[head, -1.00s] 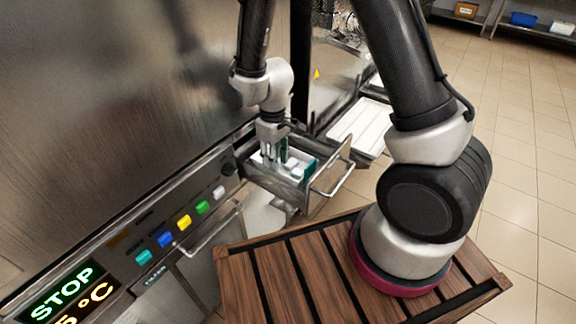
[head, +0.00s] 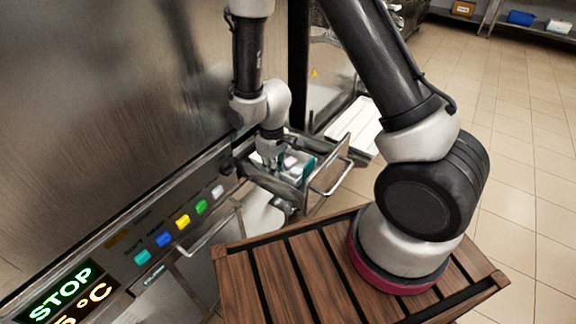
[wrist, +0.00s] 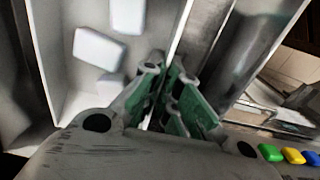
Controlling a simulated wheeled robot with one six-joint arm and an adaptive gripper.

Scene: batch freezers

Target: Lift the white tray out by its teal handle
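The white tray (wrist: 75,72) lies in the pulled-out metal drawer. It holds several pale blocks (wrist: 98,49). A teal part (head: 306,166) shows at the tray's right end in the head view; I take it for the handle. My gripper (head: 269,164) points down into the drawer, left of that teal part in the head view. In the wrist view my gripper (wrist: 166,72) has green surfaces along both fingers, and the fingertips are close together at a pale wall edge. Whether they press on it is hidden.
The drawer's bar handle (head: 333,179) sticks out at the front. The freezer panel with coloured buttons (head: 182,222) is beside the drawer. A slatted wooden top (head: 290,280) stands below, and another white tray (head: 356,126) lies behind. Open floor is to the right.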

